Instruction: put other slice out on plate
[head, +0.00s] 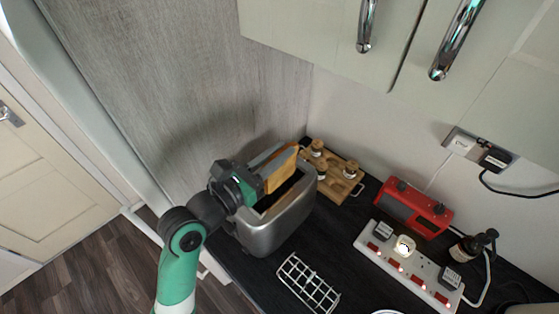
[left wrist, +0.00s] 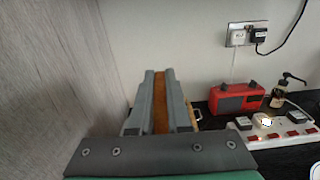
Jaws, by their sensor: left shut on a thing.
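A silver toaster (head: 275,229) stands at the left end of the dark counter. My left gripper (head: 274,162) is over it, shut on an orange-brown slice of toast (head: 281,175). The slice stands on edge at the toaster's top opening; I cannot tell whether its lower edge is clear of the slot. In the left wrist view the slice (left wrist: 160,108) shows as a narrow brown strip between the grey fingers (left wrist: 160,100). A white rim (head: 387,312) at the bottom edge of the head view may be the plate; most of it is cut off. My right gripper is out of view.
A wooden rack with jars (head: 334,172) stands behind the toaster. A wire rack (head: 308,283) lies in front. A red radio (head: 414,208), a white power strip (head: 408,266) and a dark pump bottle (head: 473,246) are to the right. The wall rises close on the left.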

